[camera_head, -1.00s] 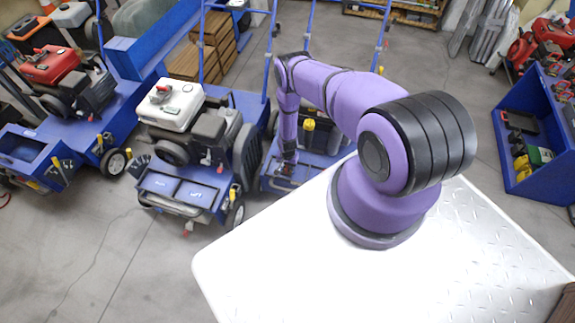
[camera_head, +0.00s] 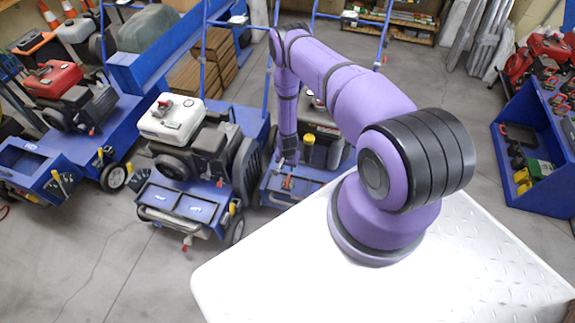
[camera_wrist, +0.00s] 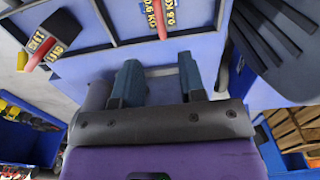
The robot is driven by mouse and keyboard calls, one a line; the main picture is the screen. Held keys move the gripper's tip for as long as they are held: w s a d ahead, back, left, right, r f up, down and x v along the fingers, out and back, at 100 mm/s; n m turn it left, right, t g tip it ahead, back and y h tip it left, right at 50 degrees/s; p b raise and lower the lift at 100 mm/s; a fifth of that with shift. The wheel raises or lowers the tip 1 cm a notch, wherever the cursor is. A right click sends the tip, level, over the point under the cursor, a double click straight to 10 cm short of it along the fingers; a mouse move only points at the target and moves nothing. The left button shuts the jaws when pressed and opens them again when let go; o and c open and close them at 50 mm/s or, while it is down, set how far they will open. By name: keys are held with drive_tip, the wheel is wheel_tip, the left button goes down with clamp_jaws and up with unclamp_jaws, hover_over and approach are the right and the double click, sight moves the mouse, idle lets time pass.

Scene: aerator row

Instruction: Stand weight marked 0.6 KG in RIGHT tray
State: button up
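The red weight (camera_wrist: 161,30) with yellow 0.6 KG labels stands in a blue tray, beyond my fingertips in the wrist view. The tray has a pale rim (camera_wrist: 165,41). A divider separates it from another compartment, left in the wrist view. In the head view the weight (camera_head: 288,183) shows small, below my gripper (camera_head: 288,158), on the cart behind the white top. In the wrist view my gripper (camera_wrist: 158,72) is open, with nothing between its fingers, apart from the weight. Which side counts as RIGHT is unclear; no tray label is readable.
A red lever (camera_wrist: 38,54) with a dark labelled plate is left in the wrist view, and black slats (camera_wrist: 265,35) are right. A neighbouring cart (camera_head: 190,205) stands close on the left in the head view. A blue shelf unit (camera_head: 545,190) stands right.

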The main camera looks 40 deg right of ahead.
drive_tip(key=shift+r, duration=0.55)
drive_tip(key=w+r+n, duration=0.1)
drive_tip(key=w+r, duration=0.3)
drive_tip(key=r, duration=0.6)
drive_tip(key=w+r+n+t, duration=0.1)
drive_tip(key=w+r, duration=0.3)
drive_tip(key=r, duration=0.5)
drive_tip(key=w+r, duration=0.5)
drive_tip(key=r, duration=0.5)
drive_tip(key=s+a+r+n+t, duration=0.1)
drive_tip(key=a+r, duration=0.1)
drive_tip(key=r, duration=1.2)
drive_tip(key=s+a+r+n+t, duration=0.1)
drive_tip(key=s+a+r+n, duration=0.15)
drive_tip(key=r, duration=1.05)
drive_tip(key=s+a+r+n+t, duration=0.1)
drive_tip(key=s+a+r, duration=0.2)
drive_tip(key=s+r, duration=0.6)
drive_tip(key=s+a+r+n, duration=0.15)
drive_tip(key=s+r, duration=0.45)
drive_tip(key=r, duration=0.6)
drive_tip(key=s+a+r+n, duration=0.1)
drive_tip(key=s+r, duration=0.2)
drive_tip(key=s, duration=0.8)
drive_tip(key=s+a+r+n+t, duration=0.1)
drive_tip(key=s+a+r, duration=0.1)
drive_tip(key=s, duration=0.8)
drive_tip(key=shift+s+a+r, duration=0.3)
drive_tip(key=shift+s+r, duration=0.05)
drive_tip(key=shift+r, duration=0.2)
